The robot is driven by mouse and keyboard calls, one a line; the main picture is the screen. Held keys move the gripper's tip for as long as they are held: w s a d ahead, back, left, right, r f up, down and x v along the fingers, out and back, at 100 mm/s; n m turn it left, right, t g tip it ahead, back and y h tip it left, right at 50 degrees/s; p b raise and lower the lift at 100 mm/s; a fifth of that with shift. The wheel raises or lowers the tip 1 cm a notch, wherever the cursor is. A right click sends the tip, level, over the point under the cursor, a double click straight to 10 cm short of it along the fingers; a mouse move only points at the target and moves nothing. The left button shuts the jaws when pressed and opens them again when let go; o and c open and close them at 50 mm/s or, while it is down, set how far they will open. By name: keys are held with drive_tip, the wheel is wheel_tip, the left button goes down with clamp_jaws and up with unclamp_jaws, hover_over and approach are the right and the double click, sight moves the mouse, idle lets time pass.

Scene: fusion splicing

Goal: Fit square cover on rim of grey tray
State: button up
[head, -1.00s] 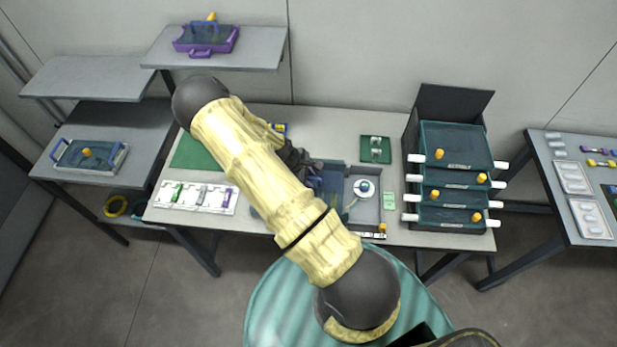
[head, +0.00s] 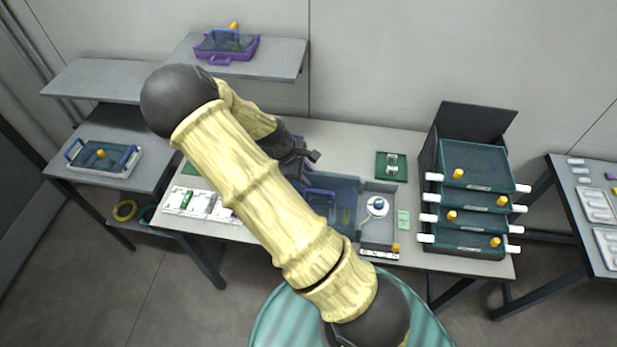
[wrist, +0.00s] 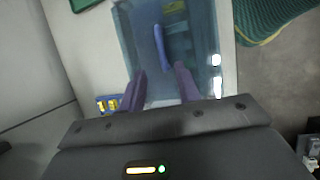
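The grey tray (head: 379,187) is on the middle table in the head view, partly hidden by my arm. In the head view my gripper (head: 312,158) is just behind the cover.
A white reel with a blue centre (head: 376,206) sits in the tray's right part. A green mat (head: 381,173) lies behind, and a rack of drawers (head: 470,210) stands right. White holders (head: 200,203) are left. Covered trays are on the left shelf (head: 112,156) and upper shelf (head: 228,52).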

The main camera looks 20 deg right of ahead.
idle(0.5)
drive_tip(key=s+a+r+m+t+y, duration=0.1)
drive_tip(key=s+a+r+m, duration=0.3)
drive_tip(key=r, duration=0.4)
drive_tip(key=s+a+r+m+t+y, duration=0.2)
drive_tip(key=s+a+r+m+y, duration=0.2)
drive_tip(key=s+r+m, duration=0.2)
drive_tip(key=s+r, duration=0.2)
drive_tip(key=s, duration=0.1)
drive_tip(key=shift+a+m, duration=0.25)
drive_tip(key=shift+m, duration=0.15)
drive_tip(key=shift+s, duration=0.1)
idle(1.0)
